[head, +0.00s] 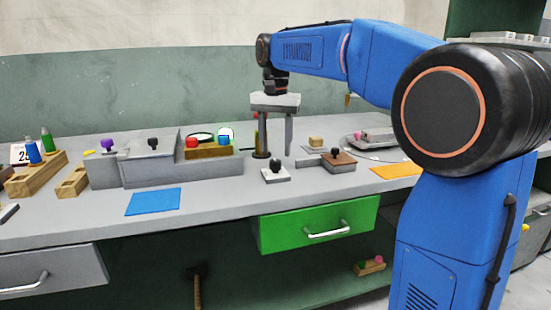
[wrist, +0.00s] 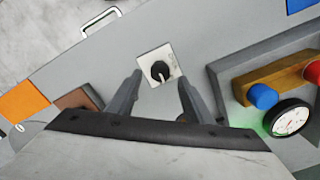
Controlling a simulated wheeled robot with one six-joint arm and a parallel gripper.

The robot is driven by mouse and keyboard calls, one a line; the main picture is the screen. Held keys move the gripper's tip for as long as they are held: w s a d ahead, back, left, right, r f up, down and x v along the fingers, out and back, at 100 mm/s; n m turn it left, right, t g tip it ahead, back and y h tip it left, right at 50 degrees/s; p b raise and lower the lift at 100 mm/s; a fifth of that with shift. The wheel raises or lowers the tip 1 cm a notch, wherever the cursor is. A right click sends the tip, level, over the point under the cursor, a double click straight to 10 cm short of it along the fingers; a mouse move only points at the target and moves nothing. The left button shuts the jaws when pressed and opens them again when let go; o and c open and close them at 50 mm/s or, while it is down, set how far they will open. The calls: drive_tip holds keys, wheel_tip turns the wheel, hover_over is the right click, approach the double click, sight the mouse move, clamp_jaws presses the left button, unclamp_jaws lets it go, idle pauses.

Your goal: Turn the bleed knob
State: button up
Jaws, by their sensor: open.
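A black round knob (head: 275,165) with a white pointer mark sits on a square white plate (head: 277,176) on the bench, above the green drawer. In the wrist view the knob (wrist: 160,71) lies between and just beyond the tips of my fingers, its pointer running down and slightly right. No label shows, but it fits the bleed knob. My gripper (head: 275,150) is open and empty, pointing down above the bench, behind the knob in the head view.
Left of the knob stands a grey fixture (head: 185,172) with a wooden block bearing red and blue knobs; a dial gauge (wrist: 288,118) is close by. Right are a brown block (head: 338,163) with a black knob and an orange mat (head: 396,171). The green drawer (head: 318,222) protrudes below.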

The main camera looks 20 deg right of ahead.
sight(275, 160)
drive_tip(key=shift+f, duration=2.1)
drive_tip(key=c, duration=1.1)
